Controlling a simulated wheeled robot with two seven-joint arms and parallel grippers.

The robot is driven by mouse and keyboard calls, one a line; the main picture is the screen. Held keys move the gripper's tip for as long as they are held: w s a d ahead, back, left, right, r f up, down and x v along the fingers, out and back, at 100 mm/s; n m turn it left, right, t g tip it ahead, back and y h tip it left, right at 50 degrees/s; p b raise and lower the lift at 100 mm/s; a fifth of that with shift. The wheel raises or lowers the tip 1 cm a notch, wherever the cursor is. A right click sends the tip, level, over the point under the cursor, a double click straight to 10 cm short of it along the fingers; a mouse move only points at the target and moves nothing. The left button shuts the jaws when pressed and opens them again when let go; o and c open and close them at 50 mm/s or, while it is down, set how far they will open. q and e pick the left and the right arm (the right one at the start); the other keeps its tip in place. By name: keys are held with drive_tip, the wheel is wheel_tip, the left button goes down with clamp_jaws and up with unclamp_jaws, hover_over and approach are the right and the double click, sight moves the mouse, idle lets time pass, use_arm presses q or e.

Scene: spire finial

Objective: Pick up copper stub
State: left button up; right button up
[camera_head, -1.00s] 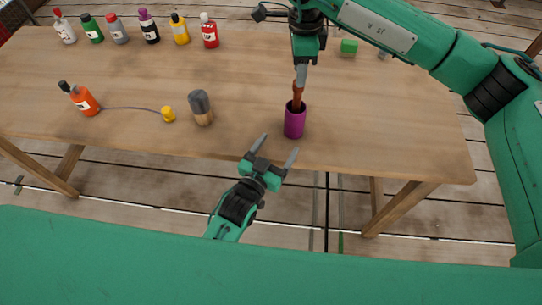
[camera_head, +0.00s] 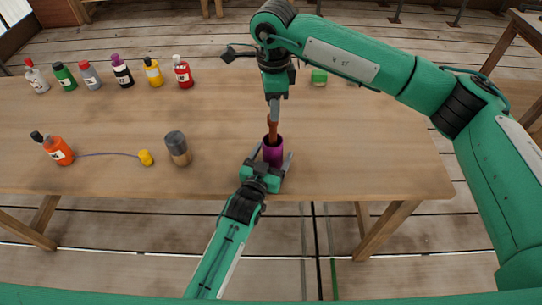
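The copper stub (camera_head: 272,127) is a thin copper-brown piece standing upright, its lower end inside the purple cup (camera_head: 273,152) near the table's front edge. My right gripper (camera_head: 272,108) points straight down from above, its fingers closed on the stub's upper end. My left gripper (camera_head: 268,160) comes from the front edge with its fingers apart, one on each side of the purple cup. I cannot tell whether those fingers touch the cup. The stub's lower end is hidden in the cup.
On the wooden table (camera_head: 350,150) a grey-topped wooden cylinder (camera_head: 177,149) stands left of the cup. An orange bottle (camera_head: 56,149) is joined by a cord to a yellow piece (camera_head: 146,157). Several bottles line the back left. The right side is clear.

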sight(273, 124)
use_arm(q)
drive_tip(key=c, duration=1.1)
use_arm(e)
drive_tip(key=o, duration=0.3)
drive_tip(key=shift+o, duration=0.2)
drive_tip(key=r+n, duration=0.1)
drive_tip(key=n, duration=0.1)
drive_tip(key=r+n, duration=0.2)
drive_tip(key=n, duration=0.1)
drive_tip(key=shift+w+r, duration=0.2)
drive_tip(key=shift+r, duration=0.1)
drive_tip(key=shift+r+n, duration=0.7)
drive_tip(key=shift+n, duration=0.4)
drive_tip(key=f, duration=1.2)
drive_tip(key=shift+s, duration=0.2)
